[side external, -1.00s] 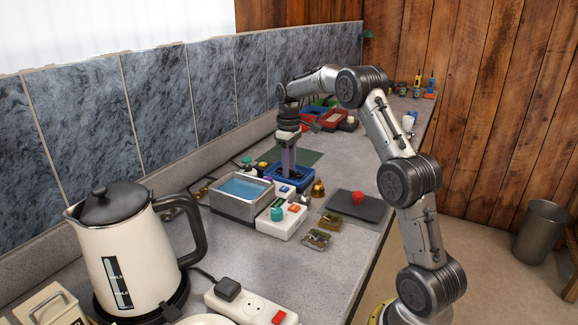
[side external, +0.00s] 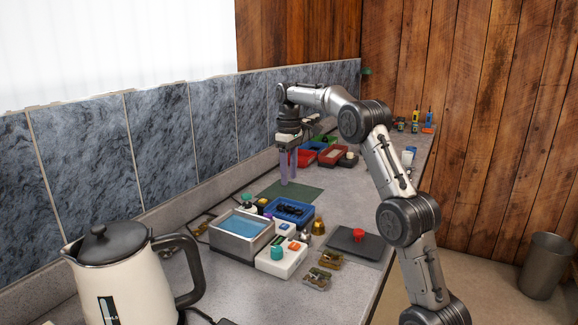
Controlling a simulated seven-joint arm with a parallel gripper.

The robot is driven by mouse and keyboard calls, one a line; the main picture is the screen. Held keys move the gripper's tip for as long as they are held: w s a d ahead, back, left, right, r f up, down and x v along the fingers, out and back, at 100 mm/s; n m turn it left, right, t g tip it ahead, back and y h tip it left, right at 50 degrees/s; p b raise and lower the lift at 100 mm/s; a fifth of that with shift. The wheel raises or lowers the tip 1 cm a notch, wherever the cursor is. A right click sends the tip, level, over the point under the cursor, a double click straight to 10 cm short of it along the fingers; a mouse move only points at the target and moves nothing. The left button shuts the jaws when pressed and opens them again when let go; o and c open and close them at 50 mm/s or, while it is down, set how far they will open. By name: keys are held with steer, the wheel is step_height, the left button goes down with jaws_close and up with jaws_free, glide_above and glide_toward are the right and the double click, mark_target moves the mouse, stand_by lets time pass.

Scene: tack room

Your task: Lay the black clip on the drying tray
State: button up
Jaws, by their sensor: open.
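My gripper (side external: 288,180) is open, its two purple fingers pointing down above the green mat (side external: 300,190), behind the blue tray. I see nothing between the fingers. The blue tray (side external: 311,215) holds dark items, too small to tell apart; I cannot tell whether the black clip is among them. No tray is clearly marked as the drying tray.
A metal basin of blue liquid (side external: 241,223) and a white box with coloured buttons (side external: 283,257) stand in front of the blue tray. A dark plate with a red knob (side external: 345,247) lies right. Red bins (side external: 332,156) stand behind; a kettle (side external: 125,280) is at front left.

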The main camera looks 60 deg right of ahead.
steer(key=s+a+r+t, duration=0.1)
steer(key=s+a+r, duration=0.3)
steer(key=a, duration=0.4)
steer(key=s+a+r+t, duration=0.1)
steer(key=s+a+r, duration=0.35)
steer(key=a, duration=0.45)
steer(key=s+a+f+t, duration=0.1)
steer(key=s+a+f, duration=0.4)
steer(key=s, duration=0.4)
steer(key=s+a+f+t, duration=0.2)
steer(key=s+a+f, duration=0.2)
steer(key=s, duration=0.5)
steer(key=shift+s+a+f+t, duration=0.25)
steer(key=shift+a+f+t, duration=0.1)
steer(key=shift+a, duration=0.75)
